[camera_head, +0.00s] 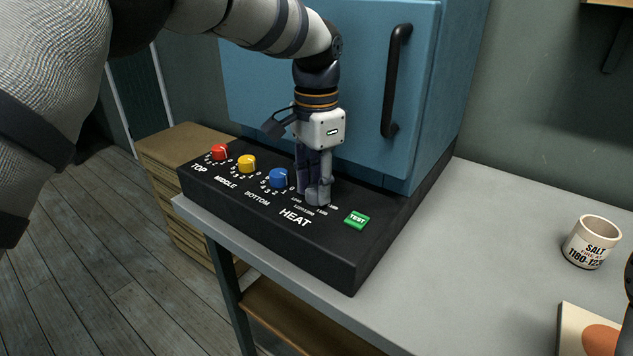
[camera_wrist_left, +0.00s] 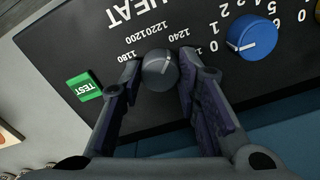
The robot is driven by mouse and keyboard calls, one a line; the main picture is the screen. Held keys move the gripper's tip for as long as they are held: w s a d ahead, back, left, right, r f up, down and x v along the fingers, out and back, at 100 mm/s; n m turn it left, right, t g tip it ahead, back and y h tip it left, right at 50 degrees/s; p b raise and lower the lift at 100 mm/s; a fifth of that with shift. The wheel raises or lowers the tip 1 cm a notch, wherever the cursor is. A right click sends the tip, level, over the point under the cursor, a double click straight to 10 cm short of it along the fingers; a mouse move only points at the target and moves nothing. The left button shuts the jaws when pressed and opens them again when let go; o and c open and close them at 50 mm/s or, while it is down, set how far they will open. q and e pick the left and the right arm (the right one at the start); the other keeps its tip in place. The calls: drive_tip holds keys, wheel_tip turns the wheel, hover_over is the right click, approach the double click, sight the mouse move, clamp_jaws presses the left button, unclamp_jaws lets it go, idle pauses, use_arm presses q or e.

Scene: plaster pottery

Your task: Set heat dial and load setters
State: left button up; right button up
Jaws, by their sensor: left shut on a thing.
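My left gripper (camera_head: 318,192) reaches down to the HEAT end of the black control panel (camera_head: 300,245). The red TOP dial (camera_head: 219,152), yellow MIDDLE dial (camera_head: 246,163) and blue BOTTOM dial (camera_head: 279,178) stand in a row to the left of the gripper. The blue dial also shows in the wrist view (camera_wrist_left: 252,37).
A green TEST button (camera_head: 357,220) is right of the heat dial. The blue kiln (camera_head: 330,100) with a black handle (camera_head: 396,80) rises behind the panel. A SALT cup (camera_head: 591,243) and a card (camera_head: 590,333) are on the grey table (camera_head: 470,270), clear between.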

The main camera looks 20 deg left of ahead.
use_arm(q)
drive_tip(key=shift+m, duration=0.7)
drive_tip(key=o, duration=1.2)
wheel_tip(320, 180, up, 12)
